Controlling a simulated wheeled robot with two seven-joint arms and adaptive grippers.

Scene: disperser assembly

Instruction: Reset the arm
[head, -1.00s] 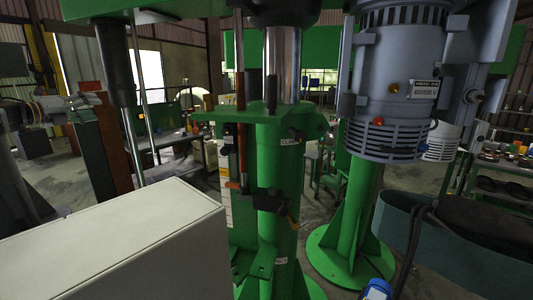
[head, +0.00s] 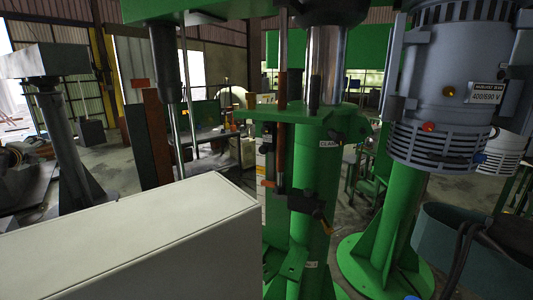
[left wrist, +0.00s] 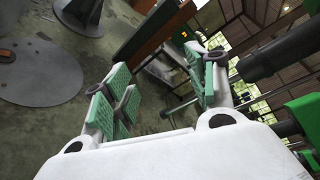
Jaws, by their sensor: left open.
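My left gripper (left wrist: 166,88) is open in the left wrist view, with green ridged pads on both fingers and nothing between them. The grey motor housing (head: 450,95) hangs at the upper right of the head view. My right gripper is not in view.
A large pale box-shaped cabinet (head: 150,240) fills the lower left foreground. A grey post (head: 68,150) stands behind on the left. A teal tub (head: 480,250) is at the lower right. The left wrist view shows open concrete floor (left wrist: 130,20) and a round base plate (left wrist: 38,70).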

